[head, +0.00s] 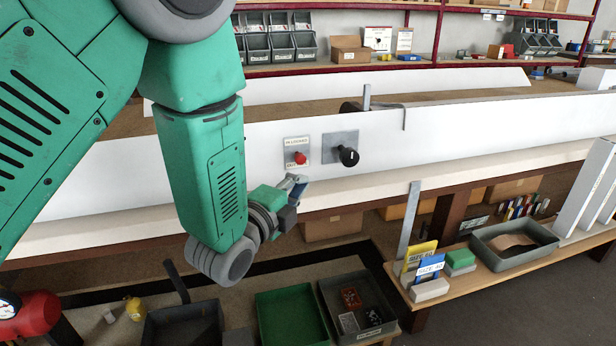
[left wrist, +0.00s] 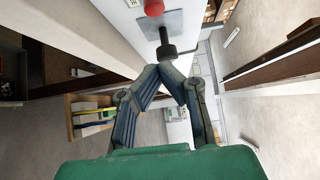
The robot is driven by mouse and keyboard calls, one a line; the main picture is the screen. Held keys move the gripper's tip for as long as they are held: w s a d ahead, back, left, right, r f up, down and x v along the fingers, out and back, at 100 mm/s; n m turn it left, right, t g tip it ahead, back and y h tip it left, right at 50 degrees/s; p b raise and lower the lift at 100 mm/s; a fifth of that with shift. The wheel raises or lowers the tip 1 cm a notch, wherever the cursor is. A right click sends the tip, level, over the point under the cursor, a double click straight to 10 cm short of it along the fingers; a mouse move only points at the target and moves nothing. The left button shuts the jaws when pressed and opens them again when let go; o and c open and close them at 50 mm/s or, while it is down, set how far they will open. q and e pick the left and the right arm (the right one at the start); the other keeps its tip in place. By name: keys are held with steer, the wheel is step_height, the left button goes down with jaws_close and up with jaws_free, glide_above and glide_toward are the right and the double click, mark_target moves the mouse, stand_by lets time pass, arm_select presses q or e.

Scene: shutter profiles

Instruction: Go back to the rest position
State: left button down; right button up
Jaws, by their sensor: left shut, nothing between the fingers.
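My left gripper (head: 298,187) is in front of the long white profile's lower edge, below the red button (head: 300,158). It also shows in the left wrist view (left wrist: 168,70), where its two fingertips meet and nothing is between them. A black knob (head: 348,157) on a grey plate is to the right of the button. In the left wrist view the knob (left wrist: 166,46) is just beyond the fingertips and apart from them as far as I can tell. The red button (left wrist: 154,7) is at the top edge there. My right gripper is not in view.
The white profile (head: 450,128) lies along the bench. Below are a green tray (head: 290,318), a dark tray (head: 330,290) and a low shelf with a grey tray (head: 512,262) and size cards. Shelves with grey bins (head: 277,45) stand behind.

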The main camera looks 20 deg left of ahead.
arm_select(q)
steer(key=a+v, duration=0.1)
steer(key=v, duration=0.5)
steer(key=s+a+f+n+g+y, duration=0.2)
steer(key=s+f+n+g, duration=0.25)
steer(key=f, duration=0.65)
steer(key=s+a+f+n+g+y, duration=0.1)
steer(key=s+a+f+n+g, duration=0.25)
steer(key=s+f+n, duration=0.45)
steer(key=s+a+f+n+g, duration=0.1)
steer(key=s+f+n+g, duration=0.6)
steer(key=s+f, duration=0.6)
steer(key=s+g, duration=0.2)
steer(key=s, duration=0.2)
steer(key=shift+s+a+f+y, duration=0.2)
steer(key=shift+a+f+y, duration=0.05)
steer(key=shift+f+y, duration=0.15)
steer(key=shift+a, duration=0.2)
steer(key=shift+d, duration=0.1)
